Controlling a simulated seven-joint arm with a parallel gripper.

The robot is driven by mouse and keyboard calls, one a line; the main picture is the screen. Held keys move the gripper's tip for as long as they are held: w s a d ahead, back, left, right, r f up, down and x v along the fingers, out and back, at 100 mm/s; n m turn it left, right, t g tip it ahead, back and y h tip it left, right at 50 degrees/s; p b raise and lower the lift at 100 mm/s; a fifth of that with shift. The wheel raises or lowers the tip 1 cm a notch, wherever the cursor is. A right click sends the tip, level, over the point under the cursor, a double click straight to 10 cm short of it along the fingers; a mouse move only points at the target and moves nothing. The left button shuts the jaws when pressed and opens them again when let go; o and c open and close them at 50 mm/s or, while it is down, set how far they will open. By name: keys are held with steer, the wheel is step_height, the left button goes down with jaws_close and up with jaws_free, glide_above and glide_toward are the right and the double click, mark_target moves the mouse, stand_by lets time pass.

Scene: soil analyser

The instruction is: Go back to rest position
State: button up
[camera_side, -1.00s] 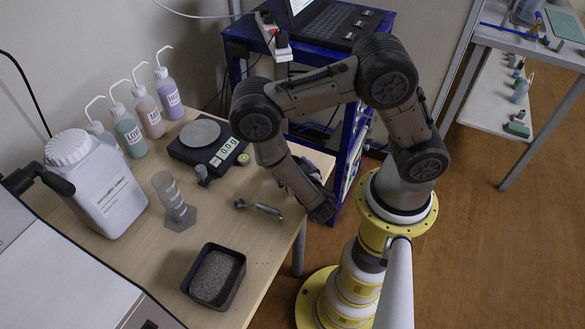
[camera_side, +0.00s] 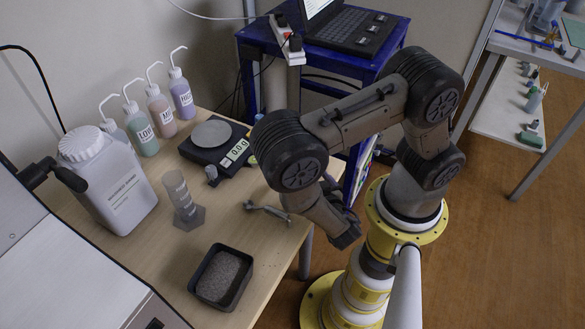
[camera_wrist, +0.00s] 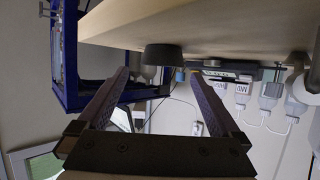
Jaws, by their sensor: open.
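My gripper (camera_side: 343,236) is at the lower end of my folded arm in the side view, just off the table's right edge and apart from the objects on it. In the wrist view my gripper (camera_wrist: 159,76) shows two dark fingers spread apart with nothing between them. The wooden table (camera_side: 262,287) also shows in the wrist view (camera_wrist: 235,25), where the scene appears upside down. The fingertips are small and partly hidden in the side view.
A scale (camera_side: 232,161), a clear cylinder (camera_side: 180,195), a white jug (camera_side: 115,188) and several wash bottles stand farther left. A blue cart (camera_side: 340,72) with a laptop stands behind.

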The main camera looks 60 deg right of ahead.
steer(key=w+a+r+m+t+y, duration=0.1)
steer(key=w+a+r+m+y, duration=0.15)
steer(key=w+r, duration=0.6)
steer(key=w+a+r+m+y, duration=0.2)
steer(key=w+r+m+y, duration=0.15)
steer(key=w+r, duration=0.5)
step_height(320, 180, up, 11)
steer(key=n+t+y, duration=0.2)
steer(key=s+a+r+n+g+y, duration=0.1)
steer(key=s+r+n+y, duration=0.2)
steer(key=s+r+n, duration=0.75)
steer(key=s+d+f+n+g, duration=0.1)
steer(key=s+f+g, duration=0.2)
steer(key=s, duration=0.4)
steer(key=s+d+f+n+g+h, duration=0.1)
steer(key=s+d+f+g, duration=0.1)
steer(key=s+f, duration=0.3)
steer(key=shift+s+n+g, duration=0.35)
steer(key=shift+s+g, duration=0.05)
steer(key=shift+s, duration=0.45)
